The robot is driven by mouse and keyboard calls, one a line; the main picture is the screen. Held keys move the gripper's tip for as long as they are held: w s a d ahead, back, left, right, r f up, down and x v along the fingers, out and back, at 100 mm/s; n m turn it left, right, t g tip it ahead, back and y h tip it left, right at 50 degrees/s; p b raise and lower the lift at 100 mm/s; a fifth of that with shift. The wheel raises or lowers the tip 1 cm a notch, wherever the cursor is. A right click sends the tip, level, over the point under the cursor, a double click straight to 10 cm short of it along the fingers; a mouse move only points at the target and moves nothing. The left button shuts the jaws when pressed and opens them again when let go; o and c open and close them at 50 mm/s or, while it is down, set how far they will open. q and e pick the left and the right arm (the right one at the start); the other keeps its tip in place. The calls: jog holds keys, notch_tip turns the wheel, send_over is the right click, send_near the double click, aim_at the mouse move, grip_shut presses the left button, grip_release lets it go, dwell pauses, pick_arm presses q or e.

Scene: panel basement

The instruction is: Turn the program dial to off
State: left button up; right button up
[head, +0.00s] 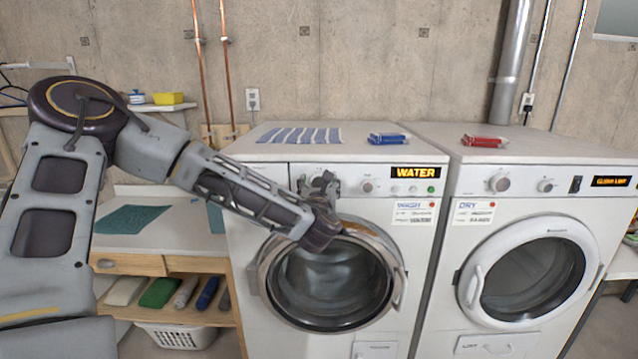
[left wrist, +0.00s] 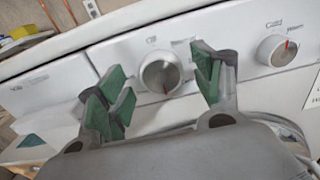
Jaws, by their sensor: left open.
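The program dial (left wrist: 160,74) is a round silver knob on the washer's white control panel. In the left wrist view, a small red mark shows on its lower part, and small print that looks like "Off" sits above it. In the head view my gripper hides the dial. My left gripper (head: 320,186) is in front of the panel. In the left wrist view its green-padded fingers (left wrist: 162,88) are open, one on each side of the dial with gaps between; I cannot tell any contact. The washer (head: 258,200) has a display reading "WATER". My right gripper is not in view.
A smaller knob (left wrist: 277,50) is right of the program dial. The washer's round door (head: 330,285) lies below my gripper. A dryer (head: 520,215) stands to the right. A striped cloth (head: 300,135) and a blue item (head: 388,138) lie on the washer top.

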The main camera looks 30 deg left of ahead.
pick_arm(q)
jog(key=shift+w+a, duration=0.25)
jog(key=shift+w, duration=0.25)
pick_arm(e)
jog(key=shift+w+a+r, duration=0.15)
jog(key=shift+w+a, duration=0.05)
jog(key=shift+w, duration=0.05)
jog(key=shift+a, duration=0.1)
pick_arm(q)
jog(key=c, duration=1)
